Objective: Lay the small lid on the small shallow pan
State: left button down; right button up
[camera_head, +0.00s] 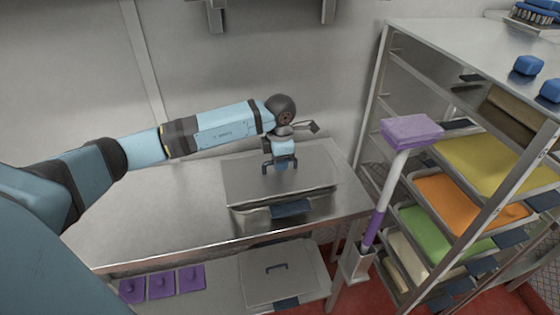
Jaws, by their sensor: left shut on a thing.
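The small lid (245,178) is a flat grey metal rectangle in the middle of the head view. My left gripper (280,167) is shut on its dark handle from above. The small shallow pan (262,216) is directly below the lid on the steel table, with a blue grip on its front. The lid covers the pan's opening and looks about level. I cannot tell whether it touches the rim all round or hangs just above it. My right gripper is not in view.
The steel table (135,215) is clear to the left. Its lower shelf holds another lidded pan (257,289) and several purple pieces (161,284). A rack (376,85) with coloured trays stands on the right. A purple-headed tool (411,131) stands upright between them.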

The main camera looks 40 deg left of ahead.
pick_arm(q)
jog(key=shift+f, duration=0.15)
jog(key=shift+f+b, duration=0.9)
jog(key=shift+f, duration=0.1)
jog(key=shift+f, duration=0.2)
jog(key=c, duration=0.6)
grip_release()
jog(key=shift+r+p, duration=1.7)
jog(key=shift+r, duration=1.8)
